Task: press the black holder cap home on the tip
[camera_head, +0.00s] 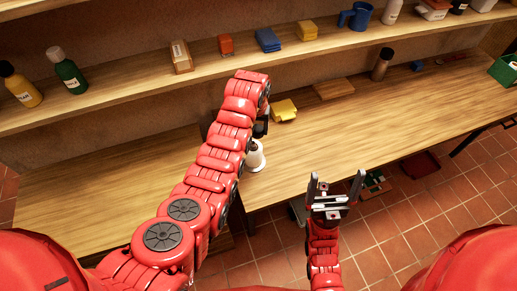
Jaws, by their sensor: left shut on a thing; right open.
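My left gripper (262,126) is at the end of the red arm, over the bench near its front edge. It is shut on a small dark thing, which looks like the black holder cap (253,146), mostly hidden by my arm and fingers. Right below is a white cone-shaped piece (256,160) standing on the bench, with the dark part at its top. I cannot tell whether the cap touches the tip or how far it sits on it. My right gripper (336,184) is open and empty, in front of the bench edge.
A yellow block (283,110) and a wooden board (334,88) lie on the bench (400,110) behind, with a brown cylinder (382,64) farther right. Bottles, boxes and a blue mug (356,16) stand on the shelf above. The bench's right part is mostly clear.

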